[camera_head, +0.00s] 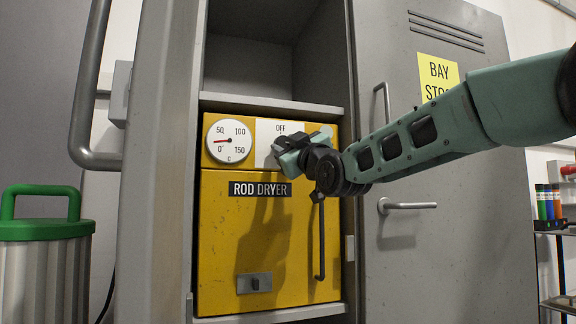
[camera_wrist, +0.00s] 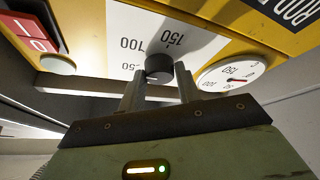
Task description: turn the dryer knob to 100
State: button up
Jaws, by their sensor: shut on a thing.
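The yellow rod dryer (camera_head: 222,222) sits in a grey cabinet bay. Its white scale plate (camera_head: 265,140) carries the word OFF at the top. The dark round dryer knob (camera_wrist: 159,66) shows in the wrist view, on the plate with 50, 100 and 150 printed around it. My gripper (camera_wrist: 160,75) has one finger on each side of the knob and is shut on it. In the head view my gripper (camera_head: 290,152) hides the knob and most of the scale. I cannot tell for sure which number the knob points at.
A round gauge (camera_head: 229,140) beside the plate has its red needle near 0. A vertical door handle (camera_head: 321,240) hangs below my gripper. A red switch (camera_wrist: 32,32) and a pale round button (camera_wrist: 57,64) show in the wrist view. The grey cabinet door (camera_head: 440,245) stands right.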

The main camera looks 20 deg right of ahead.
jog(key=m+h, duration=0.1)
jog(key=m, duration=0.1)
jog(key=m+h+b, duration=0.1)
jog(key=m, duration=0.1)
jog(key=shift+a+f+t, duration=0.15)
jog(key=shift+t, duration=0.25)
jog(key=shift+m+h+b, duration=0.3)
jog(key=shift+m+h, duration=1.3)
jog(key=shift+m, duration=0.9)
jog(key=o, duration=1)
jog(key=shift+a, duration=0.1)
jog(key=v, duration=1.7)
jog(key=shift+a+f, duration=0.15)
jog(key=shift+f, duration=0.15)
